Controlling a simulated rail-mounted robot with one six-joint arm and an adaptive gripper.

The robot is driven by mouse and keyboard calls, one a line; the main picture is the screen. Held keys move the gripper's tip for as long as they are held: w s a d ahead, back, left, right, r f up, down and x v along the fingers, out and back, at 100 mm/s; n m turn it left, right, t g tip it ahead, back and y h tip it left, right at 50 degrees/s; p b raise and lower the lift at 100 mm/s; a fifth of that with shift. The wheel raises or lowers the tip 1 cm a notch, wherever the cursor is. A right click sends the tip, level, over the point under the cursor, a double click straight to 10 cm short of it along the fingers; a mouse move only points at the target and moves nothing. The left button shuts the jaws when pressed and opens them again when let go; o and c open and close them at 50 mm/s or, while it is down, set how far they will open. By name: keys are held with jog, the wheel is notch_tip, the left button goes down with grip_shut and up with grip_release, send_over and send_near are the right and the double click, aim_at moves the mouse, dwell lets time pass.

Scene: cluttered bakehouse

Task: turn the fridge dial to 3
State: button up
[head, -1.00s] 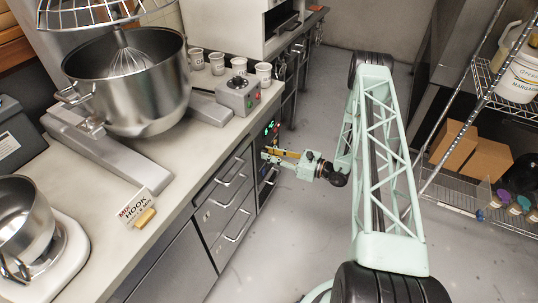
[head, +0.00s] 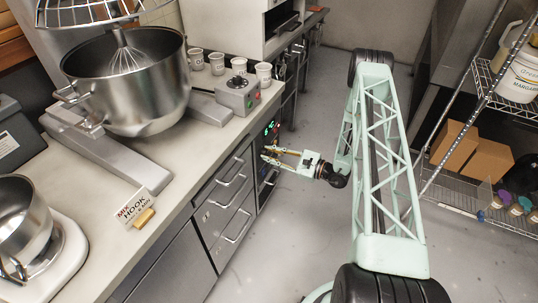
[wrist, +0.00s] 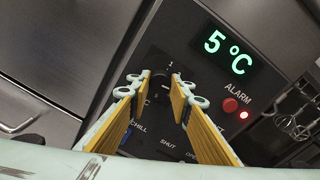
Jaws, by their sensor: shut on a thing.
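The fridge dial (wrist: 160,84) is a dark round knob on the black control panel, between my fingertips in the wrist view. A "1" is printed just above it. The other numbers are hidden or too small to read, and I cannot tell exactly where the pointer stands. My gripper (wrist: 163,92), with yellow-padded fingers, is shut on the dial. In the head view my gripper (head: 268,155) reaches left to the panel at the front of the counter, and the dial itself is too small to make out there.
A green "5 °C" display (wrist: 228,53) and a red alarm button (wrist: 231,105) sit right of the dial, with a lit red lamp beside it. "CHILL", "SHUT" and "OPEN" labels lie below. Drawers (head: 226,205) adjoin the panel. A wire shelf (head: 460,192) stands right; floor between is clear.

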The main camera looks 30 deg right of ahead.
jog(key=o, duration=0.8)
jog(key=shift+o, duration=0.2)
jog(key=shift+s+d, duration=0.1)
jog(key=f+v, duration=0.1)
jog(key=v, duration=1)
jog(key=shift+s+d+r, duration=0.2)
jog(key=shift+s+r, duration=0.1)
jog(key=shift+r, duration=0.15)
jog(key=shift+r, duration=0.1)
dwell(0.3)
